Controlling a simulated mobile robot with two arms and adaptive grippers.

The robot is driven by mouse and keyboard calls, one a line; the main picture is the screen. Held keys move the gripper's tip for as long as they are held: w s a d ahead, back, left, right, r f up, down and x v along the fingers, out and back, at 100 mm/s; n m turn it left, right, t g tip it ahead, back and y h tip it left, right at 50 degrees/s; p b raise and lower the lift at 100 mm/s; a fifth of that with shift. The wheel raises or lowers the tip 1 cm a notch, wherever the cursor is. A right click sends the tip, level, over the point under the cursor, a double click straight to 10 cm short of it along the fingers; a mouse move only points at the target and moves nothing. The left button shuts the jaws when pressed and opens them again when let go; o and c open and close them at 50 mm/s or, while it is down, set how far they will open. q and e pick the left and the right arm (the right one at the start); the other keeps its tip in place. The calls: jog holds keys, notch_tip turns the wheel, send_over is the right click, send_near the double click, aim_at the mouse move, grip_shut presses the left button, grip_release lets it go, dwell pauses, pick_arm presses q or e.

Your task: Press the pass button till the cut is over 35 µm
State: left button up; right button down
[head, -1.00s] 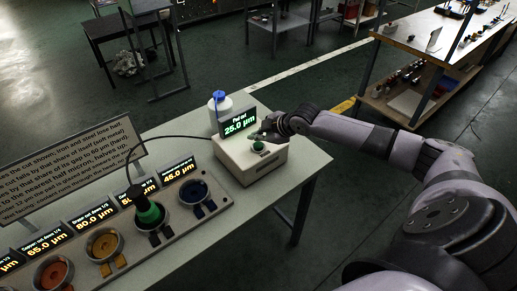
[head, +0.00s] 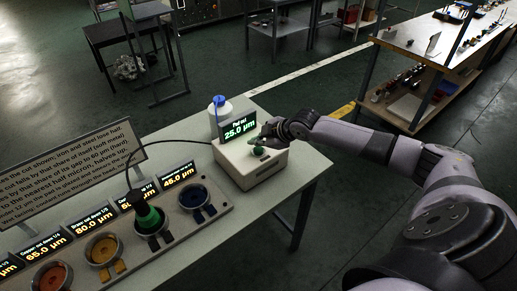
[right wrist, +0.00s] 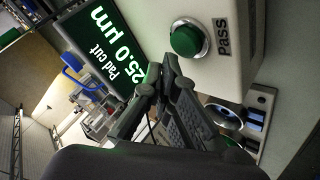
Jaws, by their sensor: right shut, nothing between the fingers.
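The green pass button (head: 258,151) sits on top of a cream box (head: 250,173) near the table's right end. The box's screen (head: 239,126) reads "Pad cut 25.0 µm". My right gripper (head: 262,139) is shut and empty, with its fingertips just above the button. In the right wrist view the green button (right wrist: 186,39) stands in a metal ring beside the word "Pass", and the shut fingertips (right wrist: 168,78) show just below it, seemingly apart from it. The screen (right wrist: 107,58) shows there too. My left gripper is out of view.
The table's front right is clear.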

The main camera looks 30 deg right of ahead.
aim_at(257, 150)
jog(key=shift+f, duration=0.15)
dwell(0.3)
jog(key=shift+f, duration=0.25)
jog(key=shift+s+f, duration=0.1)
jog(key=shift+f, duration=0.5)
dwell(0.8)
jog(key=shift+r+p, duration=0.7)
jog(key=shift+r, duration=0.25)
jog(key=shift+r, duration=0.1)
notch_tip(257, 150, up, 5)
jog(key=p, duration=0.4)
jog(key=shift+p, duration=0.35)
